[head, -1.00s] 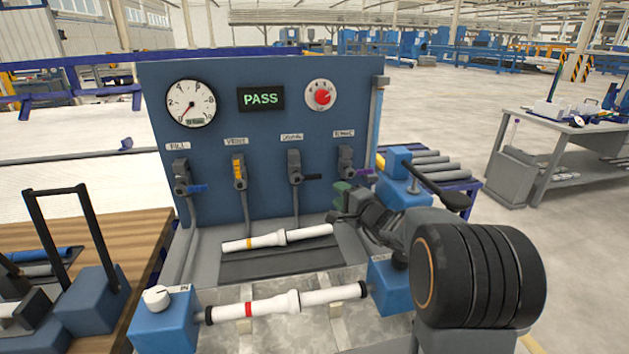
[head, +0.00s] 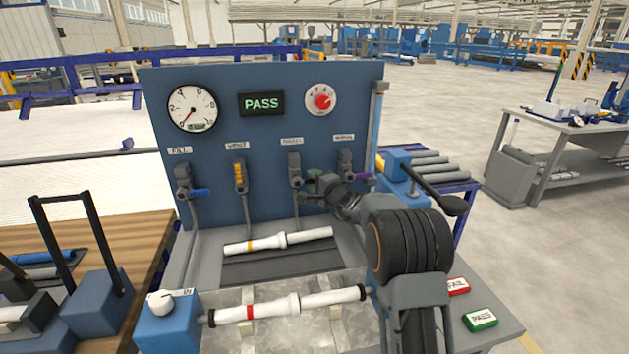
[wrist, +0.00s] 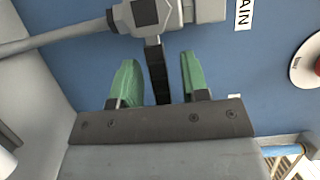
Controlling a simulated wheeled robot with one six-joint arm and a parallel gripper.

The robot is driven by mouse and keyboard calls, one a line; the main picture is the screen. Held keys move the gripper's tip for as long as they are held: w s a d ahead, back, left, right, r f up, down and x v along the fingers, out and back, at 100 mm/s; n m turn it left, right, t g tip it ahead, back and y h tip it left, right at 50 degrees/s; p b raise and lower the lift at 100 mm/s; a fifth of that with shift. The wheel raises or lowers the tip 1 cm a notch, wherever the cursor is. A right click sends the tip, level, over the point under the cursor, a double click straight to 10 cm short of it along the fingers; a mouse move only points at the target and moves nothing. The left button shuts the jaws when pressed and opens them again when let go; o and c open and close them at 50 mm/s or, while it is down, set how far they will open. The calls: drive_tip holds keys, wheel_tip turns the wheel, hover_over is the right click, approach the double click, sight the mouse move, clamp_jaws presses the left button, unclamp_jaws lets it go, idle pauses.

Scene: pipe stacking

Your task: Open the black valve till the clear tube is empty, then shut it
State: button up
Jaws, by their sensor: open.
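The black valve (head: 295,172) is the third from the left on the blue panel. Its black lever (wrist: 157,75) sticks out toward my gripper in the wrist view; in the head view my gripper mostly hides it. My gripper (head: 318,186) is at this valve. In the wrist view my gripper (wrist: 158,62) is open, with a green fingertip on each side of the lever and gaps showing between. A narrow upright tube (head: 376,125) at the panel's right edge looks like the clear tube; I cannot tell its liquid level.
Valves with a blue lever (head: 185,180), a yellow lever (head: 239,175) and a purple lever (head: 362,176) flank it. A gauge (head: 192,107), PASS display (head: 261,103) and red knob (head: 322,102) are above. White pipes (head: 278,241) lie below.

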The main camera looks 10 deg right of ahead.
clamp_jaws()
idle(0.4)
